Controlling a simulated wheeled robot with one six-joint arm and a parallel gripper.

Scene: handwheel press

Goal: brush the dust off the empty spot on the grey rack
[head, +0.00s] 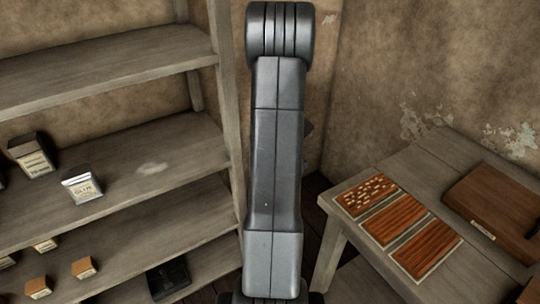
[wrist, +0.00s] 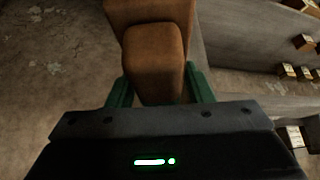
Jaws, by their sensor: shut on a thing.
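The grey rack (head: 110,62) stands on the left in the head view, and part of it shows on the right in the wrist view (wrist: 240,42). A pale dust patch (head: 152,168) lies on a bare spot of its middle shelf, right of a small white-labelled tin (head: 82,187). My gripper (wrist: 158,88) has its green fingers shut on a brown block-like thing (wrist: 154,52), perhaps the brush's handle. No bristles show. In the head view my upright arm fills the middle and the gripper is not seen.
A labelled box (head: 32,155) stands left of the tin. Small boxes (head: 84,268) and a dark item (head: 168,278) sit on the lower shelf. A wooden table (head: 440,150) at right bears reddish panels (head: 396,219) and a brown case (head: 497,205).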

